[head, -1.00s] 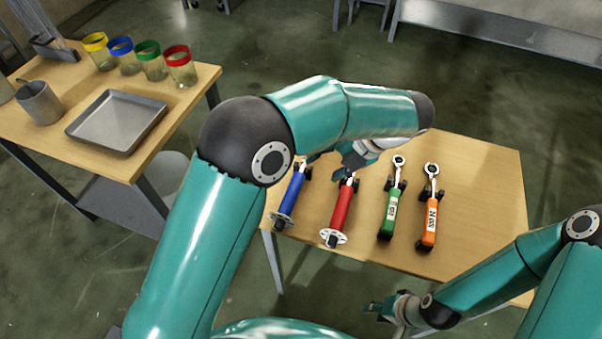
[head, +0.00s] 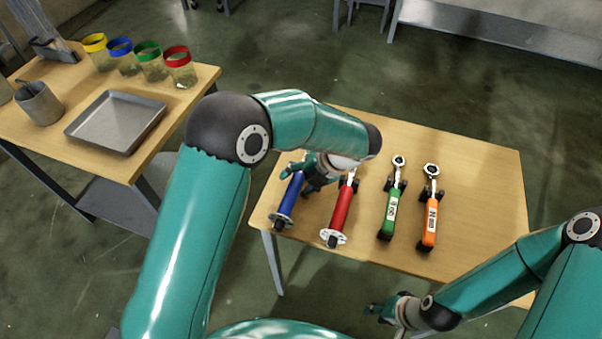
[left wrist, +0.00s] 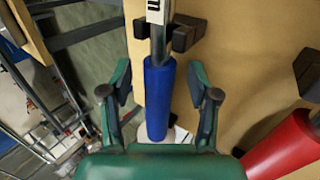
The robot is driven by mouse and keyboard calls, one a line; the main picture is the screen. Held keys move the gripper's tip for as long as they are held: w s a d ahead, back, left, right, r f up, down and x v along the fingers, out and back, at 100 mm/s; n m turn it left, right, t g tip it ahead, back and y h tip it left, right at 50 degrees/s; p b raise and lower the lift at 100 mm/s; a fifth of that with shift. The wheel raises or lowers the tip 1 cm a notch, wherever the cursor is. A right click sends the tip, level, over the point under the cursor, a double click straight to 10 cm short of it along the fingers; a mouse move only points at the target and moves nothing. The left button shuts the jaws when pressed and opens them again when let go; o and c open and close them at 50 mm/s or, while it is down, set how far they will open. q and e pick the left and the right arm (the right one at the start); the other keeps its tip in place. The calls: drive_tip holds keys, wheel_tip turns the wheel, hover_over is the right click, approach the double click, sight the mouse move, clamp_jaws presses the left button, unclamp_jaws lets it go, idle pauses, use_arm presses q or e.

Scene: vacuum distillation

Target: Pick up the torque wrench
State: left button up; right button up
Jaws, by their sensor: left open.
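Several long-handled tools lie side by side on the wooden table: a blue-handled tool (head: 288,198), a red-handled tool (head: 340,213), a green tool (head: 391,207) and an orange tool (head: 430,215). The green and orange ones have ratchet-like heads. I cannot tell which one is meant by the torque wrench. My left gripper (head: 297,182) is open over the blue-handled tool. In the left wrist view, the blue handle (left wrist: 158,97) lies between the open fingers of the left gripper (left wrist: 159,94), with no visible grip. My right gripper (head: 384,309) is low at the table's front; its jaws are unclear.
The tools rest on dark supports on the wooden table (head: 480,190), whose right side is clear. The red handle (left wrist: 283,148) is close on the right in the left wrist view. A second table at left holds a metal tray (head: 115,122), a metal cup (head: 39,103) and several colour-rimmed jars.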

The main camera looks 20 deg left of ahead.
use_arm(q)
clamp_jaws()
drive_tip(key=shift+w+r, duration=0.1)
drive_tip(key=shift+r, duration=0.05)
idle(0.4)
drive_tip(key=shift+r, duration=0.4)
wheel_tip(320, 180, up, 19)
drive_tip(key=p, duration=0.2)
drive_tip(key=c, duration=0.8)
unclamp_jaws()
clamp_jaws()
